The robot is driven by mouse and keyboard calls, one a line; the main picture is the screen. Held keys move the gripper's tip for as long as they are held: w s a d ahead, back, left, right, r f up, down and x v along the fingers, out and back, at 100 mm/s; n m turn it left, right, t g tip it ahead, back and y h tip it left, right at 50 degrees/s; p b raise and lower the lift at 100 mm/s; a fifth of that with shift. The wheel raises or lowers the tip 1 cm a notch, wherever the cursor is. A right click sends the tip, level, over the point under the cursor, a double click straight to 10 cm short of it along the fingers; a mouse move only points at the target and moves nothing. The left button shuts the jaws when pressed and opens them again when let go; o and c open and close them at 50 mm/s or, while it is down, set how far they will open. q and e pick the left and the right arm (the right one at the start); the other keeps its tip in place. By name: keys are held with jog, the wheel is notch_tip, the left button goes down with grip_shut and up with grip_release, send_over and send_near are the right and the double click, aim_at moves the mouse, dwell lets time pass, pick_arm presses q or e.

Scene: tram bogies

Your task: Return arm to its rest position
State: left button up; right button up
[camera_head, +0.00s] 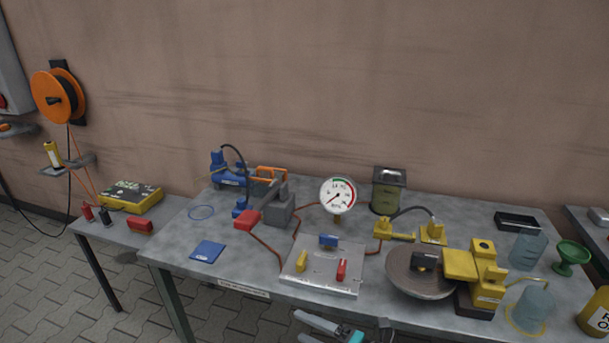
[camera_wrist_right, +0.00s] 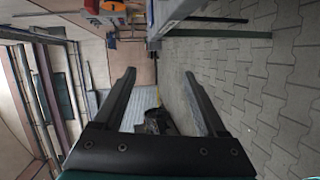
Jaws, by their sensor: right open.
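My right gripper (camera_head: 308,328) shows at the bottom edge of the head view, in front of and below the table's front edge. Its grey fingers point left, and part of its teal body is cut off by the frame. In the right wrist view the two dark fingers (camera_wrist_right: 158,76) stand wide apart with nothing between them. That view looks past the table's side along the paved floor. My left arm and gripper are not in view.
The grey table (camera_head: 185,262) bears a metal plate with coloured blocks (camera_head: 320,275), a round gauge (camera_head: 338,194), a round disc (camera_head: 420,283) and yellow devices (camera_head: 475,265). A smaller table (camera_head: 115,230) stands at left. Paved floor (camera_head: 60,290) is clear at front left.

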jog(key=s+d+f+m+h, duration=0.55)
jog(key=f+m, duration=0.25)
jog(key=f, duration=0.2)
jog(key=s+d+f+m+h, duration=0.4)
jog(key=s+d+f+m, duration=0.3)
jog(key=f, duration=0.4)
jog(key=s+d+f+m+g+h, duration=0.1)
jog(key=s+f+m+g, duration=0.1)
jog(key=s, duration=0.8)
jog(key=s+d+f+m+g+h, duration=0.1)
jog(key=s+d+f+m+g, duration=0.1)
jog(key=s+f+m, duration=0.3)
jog(key=s+d+f+m+g+h, duration=0.1)
jog(key=s+f+m+g, duration=0.3)
jog(key=s, duration=1)
jog(key=shift+s+d+h, duration=0.3)
jog(key=shift+d+h, duration=0.05)
jog(key=shift+d, duration=0.35)
